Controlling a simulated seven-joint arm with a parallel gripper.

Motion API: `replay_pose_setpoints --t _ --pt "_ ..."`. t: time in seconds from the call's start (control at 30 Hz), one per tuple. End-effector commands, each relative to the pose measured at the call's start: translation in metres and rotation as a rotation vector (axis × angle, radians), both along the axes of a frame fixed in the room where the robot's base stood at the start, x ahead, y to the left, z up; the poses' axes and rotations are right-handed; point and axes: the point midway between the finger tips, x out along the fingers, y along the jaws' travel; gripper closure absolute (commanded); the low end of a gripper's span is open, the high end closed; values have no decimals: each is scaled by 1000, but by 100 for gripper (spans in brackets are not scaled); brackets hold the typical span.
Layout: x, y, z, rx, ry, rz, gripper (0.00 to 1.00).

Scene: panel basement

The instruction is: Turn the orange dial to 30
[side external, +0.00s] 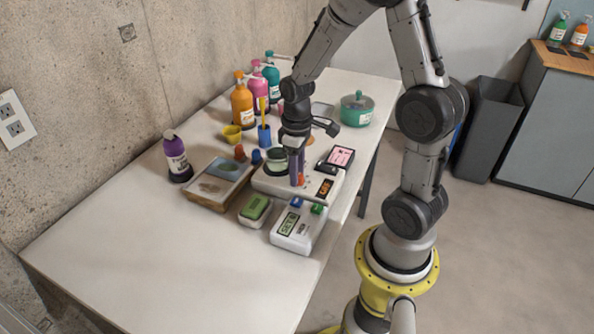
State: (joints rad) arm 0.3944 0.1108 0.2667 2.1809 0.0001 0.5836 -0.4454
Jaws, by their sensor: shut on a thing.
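The orange dial (300,181) is on a white panel box (270,186) near the right side of the table. Only a small part of the dial shows, at the fingertips. My gripper (297,180) points down at it and is shut on it. A small dark display with orange figures (325,188) is on the same box, to the right of the dial. Its figures are too small to read surely. A green round part (277,160) shows behind the gripper on the box.
A white device with a green screen (297,228) and a green block on a white base (256,208) stand in front. A framed tray (217,183), bottles (242,105) and a blue cup (264,137) stand left and behind. The table's front left is clear.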

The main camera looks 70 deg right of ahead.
Motion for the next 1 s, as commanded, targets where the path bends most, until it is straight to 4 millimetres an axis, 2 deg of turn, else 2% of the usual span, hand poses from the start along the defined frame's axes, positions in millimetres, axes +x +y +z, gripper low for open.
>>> replay_pose_setpoints --t 0.2,0.5,1.0 --pt "0 0 1 0 -1 -169 100" --pt "0 0 1 0 -1 -325 100" --pt "0 0 1 0 -1 -379 100"
